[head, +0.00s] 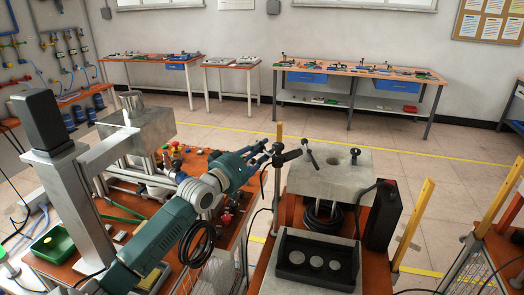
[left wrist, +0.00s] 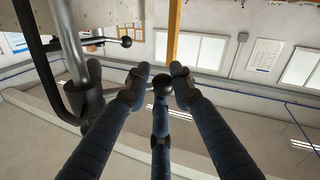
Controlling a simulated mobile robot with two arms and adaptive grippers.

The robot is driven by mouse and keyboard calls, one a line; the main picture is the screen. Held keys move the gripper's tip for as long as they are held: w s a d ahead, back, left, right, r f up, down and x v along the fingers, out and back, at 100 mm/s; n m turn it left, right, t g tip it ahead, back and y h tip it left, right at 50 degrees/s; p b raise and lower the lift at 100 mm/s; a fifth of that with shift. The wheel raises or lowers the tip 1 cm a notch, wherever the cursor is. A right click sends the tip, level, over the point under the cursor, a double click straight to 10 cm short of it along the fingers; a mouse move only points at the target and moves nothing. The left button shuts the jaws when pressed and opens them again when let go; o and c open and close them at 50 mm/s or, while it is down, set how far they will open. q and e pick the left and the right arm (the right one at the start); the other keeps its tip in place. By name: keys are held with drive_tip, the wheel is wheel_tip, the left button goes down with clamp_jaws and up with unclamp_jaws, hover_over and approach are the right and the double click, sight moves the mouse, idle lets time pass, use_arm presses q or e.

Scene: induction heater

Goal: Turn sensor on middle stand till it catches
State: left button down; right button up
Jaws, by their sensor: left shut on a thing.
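The middle stand (head: 335,180) has a grey metal block top with a dark hole in it. A dark sensor fitting with thin rods (head: 309,155) stands at the block's left edge. My left gripper (head: 270,153) reaches this fitting from the left. In the left wrist view, its blue-black fingers (left wrist: 160,80) close around a black ball knob (left wrist: 162,84) on a thin rod. A second ball knob (left wrist: 126,42) and a metal post (left wrist: 72,40) show at upper left. The fingers partly hide the rod. My right gripper is not in view.
A black box (head: 382,215) stands on the stand's right side. A dark tray with round discs (head: 312,262) sits in front. An upright wooden post (head: 279,132) rises behind the fitting. Work tables (head: 360,72) stand along the back wall, with open floor before them.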

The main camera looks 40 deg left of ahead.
use_arm(q)
drive_tip(key=c, duration=1.8)
unclamp_jaws()
drive_tip(key=shift+a+r, duration=0.2)
drive_tip(key=shift+r, duration=0.3)
drive_tip(key=o, duration=0.3)
drive_tip(key=shift+a, duration=0.1)
drive_tip(key=shift+a+f, duration=0.1)
drive_tip(key=shift+f, duration=0.05)
drive_tip(key=shift+d+f, duration=0.1)
drive_tip(key=shift+d, duration=0.2)
drive_tip(key=shift+s+f, duration=0.1)
drive_tip(key=s, duration=1.2)
drive_tip(key=shift+d, duration=0.2)
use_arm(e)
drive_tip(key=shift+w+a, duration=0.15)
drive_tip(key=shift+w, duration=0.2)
